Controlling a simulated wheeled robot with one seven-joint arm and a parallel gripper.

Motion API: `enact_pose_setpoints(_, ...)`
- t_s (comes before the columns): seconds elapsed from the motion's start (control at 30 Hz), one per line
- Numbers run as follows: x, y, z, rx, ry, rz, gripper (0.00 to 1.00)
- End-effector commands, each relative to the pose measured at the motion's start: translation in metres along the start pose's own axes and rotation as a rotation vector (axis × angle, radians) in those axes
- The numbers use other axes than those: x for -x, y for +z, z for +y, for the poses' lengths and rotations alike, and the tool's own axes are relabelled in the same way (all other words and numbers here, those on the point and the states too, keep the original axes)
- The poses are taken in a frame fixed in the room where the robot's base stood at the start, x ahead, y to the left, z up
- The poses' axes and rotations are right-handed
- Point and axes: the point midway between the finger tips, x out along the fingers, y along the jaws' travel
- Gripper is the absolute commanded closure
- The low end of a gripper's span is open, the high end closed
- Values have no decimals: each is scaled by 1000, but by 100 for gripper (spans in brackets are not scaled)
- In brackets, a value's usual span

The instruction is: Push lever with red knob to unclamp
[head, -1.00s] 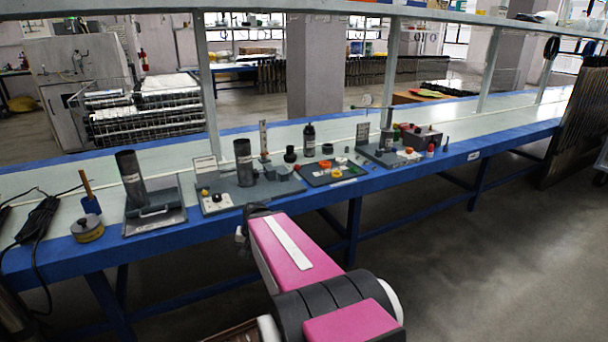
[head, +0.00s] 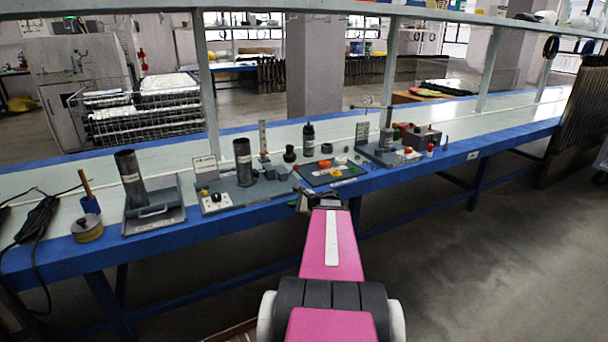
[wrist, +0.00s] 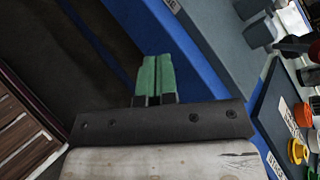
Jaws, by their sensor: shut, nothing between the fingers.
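A small red knob (head: 297,167) shows at the right end of the grey clamp fixture (head: 225,198) on the bench; its lever is too small to make out. In the wrist view a dark handle with a red end (wrist: 314,48) is cut off at the right edge. My gripper (wrist: 155,78) has its green fingers shut together with nothing between them. It hangs over the bench's blue front edge, apart from the knob. In the head view my gripper (head: 303,200) is small and dark, in front of the bench between the fixture and the dark tray.
The dark tray (head: 311,180) with orange and yellow parts lies right of the fixture. A dark bottle (head: 309,140) stands behind it. A second grey fixture (head: 375,158) is further right. A metal tray with a tube (head: 130,175) stands left. The floor before the bench is clear.

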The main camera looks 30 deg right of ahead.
Motion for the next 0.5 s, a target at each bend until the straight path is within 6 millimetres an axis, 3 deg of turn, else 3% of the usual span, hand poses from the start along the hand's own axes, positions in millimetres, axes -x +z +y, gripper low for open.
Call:
enact_pose_setpoints(0.2, 54, -37, -54, -237, -229, -60, 100)
enact_pose_setpoints(0.5, 104, -64, -90, -415, -408, -133, 100)
